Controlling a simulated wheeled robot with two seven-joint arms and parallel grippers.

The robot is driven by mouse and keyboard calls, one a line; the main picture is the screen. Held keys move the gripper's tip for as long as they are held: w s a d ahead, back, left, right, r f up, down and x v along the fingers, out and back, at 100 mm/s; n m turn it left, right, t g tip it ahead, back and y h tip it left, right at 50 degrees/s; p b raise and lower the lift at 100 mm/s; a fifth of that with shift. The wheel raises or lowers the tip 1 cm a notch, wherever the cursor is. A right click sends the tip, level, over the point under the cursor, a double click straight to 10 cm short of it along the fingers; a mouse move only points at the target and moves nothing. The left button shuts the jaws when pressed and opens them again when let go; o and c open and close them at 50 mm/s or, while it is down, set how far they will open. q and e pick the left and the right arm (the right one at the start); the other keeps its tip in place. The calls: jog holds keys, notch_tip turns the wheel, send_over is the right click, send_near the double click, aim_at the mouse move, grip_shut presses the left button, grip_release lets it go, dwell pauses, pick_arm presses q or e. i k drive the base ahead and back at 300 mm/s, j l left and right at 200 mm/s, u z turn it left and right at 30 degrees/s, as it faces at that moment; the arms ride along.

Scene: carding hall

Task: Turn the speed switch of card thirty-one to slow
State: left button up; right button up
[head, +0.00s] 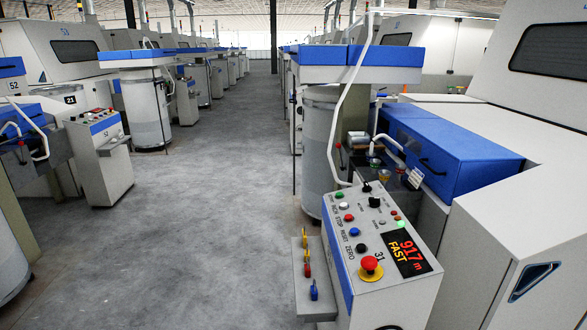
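The control box of card thirty-one (393,284) stands at the lower right, with "31" printed on its sloped top. Its display (406,254) reads 917 m and FAST. A black knob (375,202) sits near the far end of the panel, with another small black knob (367,188) just beyond it. Their labels are too small to read, so I cannot tell which is the speed switch. Round push buttons in green, white, red, blue and black run along the left side. A red mushroom button (370,265) on a yellow base sits near the front. Neither gripper is in view.
A grey side shelf (314,285) with red, yellow and blue hooks juts from the box's left. A white curved pipe (350,110) rises behind the panel. Blue covers (455,160) flank it on the right. The grey aisle floor (200,230) is clear. Card 52's box (102,155) stands across it.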

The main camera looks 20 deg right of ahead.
aim_at(366, 188)
jog(key=i+z, duration=0.1)
jog(key=i, duration=0.5)
jog(key=i+j, duration=0.15)
jog(key=i, duration=0.45)
jog(key=i+z, duration=0.15)
jog(key=i, duration=0.5)
jog(key=j, duration=0.1)
